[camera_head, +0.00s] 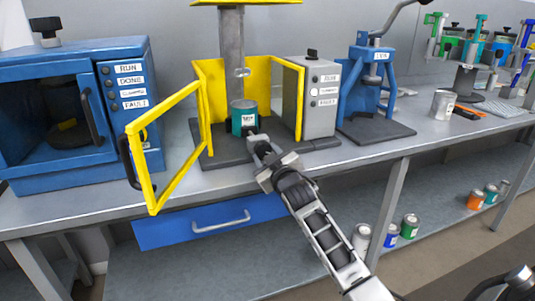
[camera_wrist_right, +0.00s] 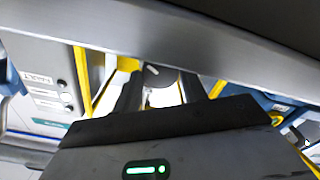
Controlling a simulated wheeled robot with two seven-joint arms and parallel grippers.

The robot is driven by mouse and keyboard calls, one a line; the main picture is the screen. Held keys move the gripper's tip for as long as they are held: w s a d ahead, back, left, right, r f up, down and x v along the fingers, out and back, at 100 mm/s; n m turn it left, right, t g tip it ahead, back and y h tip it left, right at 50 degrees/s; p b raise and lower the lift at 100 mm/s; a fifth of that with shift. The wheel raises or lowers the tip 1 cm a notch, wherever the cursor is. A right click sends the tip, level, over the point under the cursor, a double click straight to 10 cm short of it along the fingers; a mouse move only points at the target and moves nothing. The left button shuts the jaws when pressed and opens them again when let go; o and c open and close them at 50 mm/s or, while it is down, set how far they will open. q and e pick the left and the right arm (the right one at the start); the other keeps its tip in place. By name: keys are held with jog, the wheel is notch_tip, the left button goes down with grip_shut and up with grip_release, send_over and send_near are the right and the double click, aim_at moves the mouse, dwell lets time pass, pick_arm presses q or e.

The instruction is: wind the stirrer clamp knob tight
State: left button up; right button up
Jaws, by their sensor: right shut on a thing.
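The stirrer stands in an open yellow guard (camera_head: 207,70), with a grey column (camera_head: 231,45) and a teal can (camera_head: 243,116) on its dark base. My right gripper (camera_head: 254,138) reaches in from the front, its tips low at the front of the can. In the right wrist view, a dark round clamp knob (camera_wrist_right: 158,76) with a pale mark shows between the two dark fingers of the right gripper (camera_wrist_right: 161,92), which is shut on it. In the head view the gripper mostly hides the knob.
The yellow guard door (camera_head: 165,150) stands swung open at the left. A blue oven (camera_head: 60,110) is left of it, a grey control box (camera_head: 318,95) right of the stirrer, then a blue stand (camera_head: 372,90). A blue drawer (camera_head: 210,222) hangs below the bench edge.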

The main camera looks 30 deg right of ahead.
dwell(0.3)
jog(key=o, duration=1)
jog(key=v, duration=1.6)
jog(key=shift+a, duration=0.15)
